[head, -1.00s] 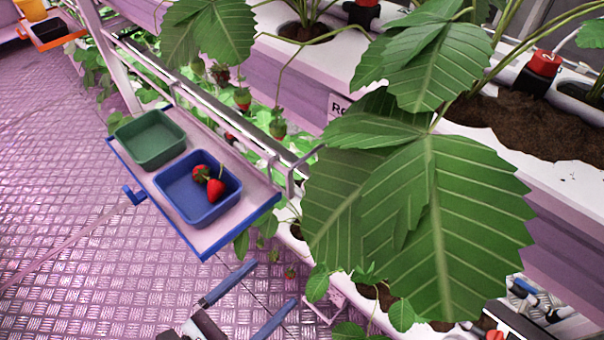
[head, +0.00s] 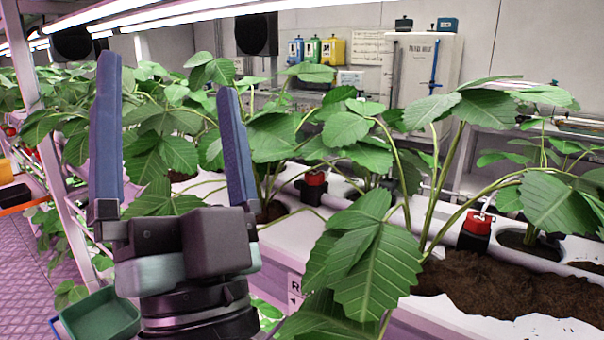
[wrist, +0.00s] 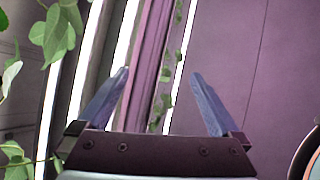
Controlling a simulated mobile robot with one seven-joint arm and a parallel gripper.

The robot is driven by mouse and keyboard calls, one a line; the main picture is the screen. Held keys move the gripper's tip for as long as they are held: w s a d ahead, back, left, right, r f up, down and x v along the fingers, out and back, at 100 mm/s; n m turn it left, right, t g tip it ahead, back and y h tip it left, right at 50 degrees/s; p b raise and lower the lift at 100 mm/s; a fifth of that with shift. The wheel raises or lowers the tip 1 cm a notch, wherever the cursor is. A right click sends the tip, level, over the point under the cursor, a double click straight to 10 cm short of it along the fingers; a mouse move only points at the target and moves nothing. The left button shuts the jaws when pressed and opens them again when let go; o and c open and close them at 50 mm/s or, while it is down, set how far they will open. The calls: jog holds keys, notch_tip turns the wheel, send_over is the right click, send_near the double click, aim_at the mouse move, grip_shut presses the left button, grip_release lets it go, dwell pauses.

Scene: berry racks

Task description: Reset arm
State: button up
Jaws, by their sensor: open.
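My gripper (head: 172,128) is raised upright at the left of the head view, with its two blue fingers wide apart and nothing between them. In the wrist view my gripper (wrist: 160,98) is also open and empty, facing bright light strips and a purple wall. A green tray (head: 102,314) shows at the lower left of the head view, below my gripper and partly hidden by it.
Strawberry plants with large leaves (head: 362,255) stand close on the right in a white planting gutter (head: 455,322). A rack post (head: 22,90) rises at the left. A white cabinet (head: 425,85) is on the back wall. Purple floor (head: 62,268) shows at lower left.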

jog(key=s+d+r+n+t+h, duration=0.1)
jog(key=s+d+r+n+h, duration=0.25)
jog(key=d+r+h, duration=0.45)
notch_tip(320, 180, up, 23)
jog(key=h+p, duration=0.1)
jog(key=p, duration=2.3)
jog(key=shift+w+d+m, duration=0.2)
jog(key=shift+d+m, duration=0.15)
jog(key=shift+d, duration=0.05)
